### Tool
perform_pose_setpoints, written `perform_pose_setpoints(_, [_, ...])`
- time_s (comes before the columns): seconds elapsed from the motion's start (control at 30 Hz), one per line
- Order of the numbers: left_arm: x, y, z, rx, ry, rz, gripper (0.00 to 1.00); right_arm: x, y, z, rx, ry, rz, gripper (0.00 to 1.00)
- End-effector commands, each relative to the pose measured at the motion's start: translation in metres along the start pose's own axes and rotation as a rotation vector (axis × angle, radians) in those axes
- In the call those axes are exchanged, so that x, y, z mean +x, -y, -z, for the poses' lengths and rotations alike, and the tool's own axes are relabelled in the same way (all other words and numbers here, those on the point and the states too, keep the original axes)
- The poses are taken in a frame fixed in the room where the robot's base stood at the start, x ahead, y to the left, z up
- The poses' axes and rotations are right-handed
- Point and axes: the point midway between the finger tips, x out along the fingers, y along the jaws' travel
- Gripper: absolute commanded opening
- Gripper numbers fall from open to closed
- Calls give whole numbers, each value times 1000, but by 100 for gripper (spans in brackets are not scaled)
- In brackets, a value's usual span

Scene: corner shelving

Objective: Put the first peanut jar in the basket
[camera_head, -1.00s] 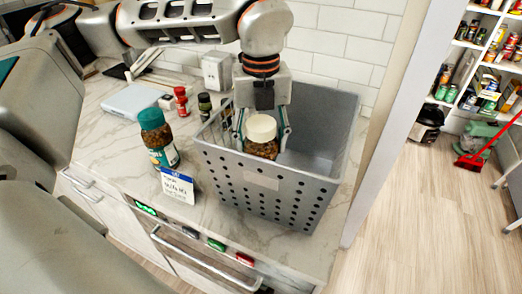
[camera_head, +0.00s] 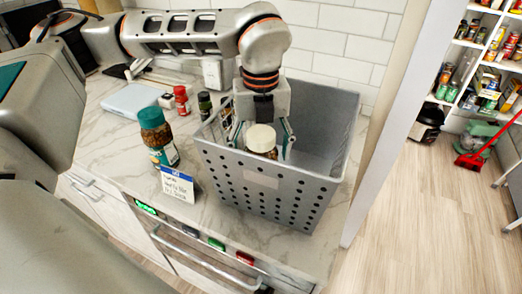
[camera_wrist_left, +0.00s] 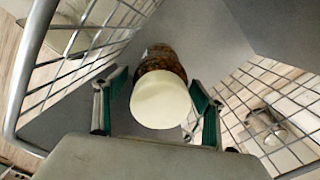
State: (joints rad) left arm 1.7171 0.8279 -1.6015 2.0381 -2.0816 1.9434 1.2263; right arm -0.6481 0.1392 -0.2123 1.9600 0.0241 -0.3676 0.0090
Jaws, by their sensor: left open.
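A jar with a cream-white lid (camera_head: 261,138) and brown contents, which looks like the peanut jar, is inside the grey basket (camera_head: 265,190). My left gripper (camera_head: 262,141) reaches down into the basket from above, with its fingers on either side of the jar. In the left wrist view the jar (camera_wrist_left: 160,98) shows between the open fingers (camera_wrist_left: 158,108), with a gap on both sides. The front wall hides the jar's base, so I cannot tell if it touches the floor. My right gripper is not in view.
A teal-lidded jar (camera_head: 157,138) stands left of the basket behind a small sign card (camera_head: 177,184). A red-capped bottle (camera_head: 181,100) and a dark-capped bottle (camera_head: 205,104) stand farther back. The basket sits by the counter's right end.

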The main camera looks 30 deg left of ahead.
Motion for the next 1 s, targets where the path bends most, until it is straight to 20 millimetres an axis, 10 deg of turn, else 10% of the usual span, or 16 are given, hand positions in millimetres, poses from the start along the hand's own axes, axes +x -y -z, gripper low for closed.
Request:
perform_pose_setpoints(0.7, [-110, 0, 0, -1, 2, 2, 70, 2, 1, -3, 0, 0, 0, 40])
perform_pose_setpoints(1.0, [-123, 0, 0, 0, 1, 0, 70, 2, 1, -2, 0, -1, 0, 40])
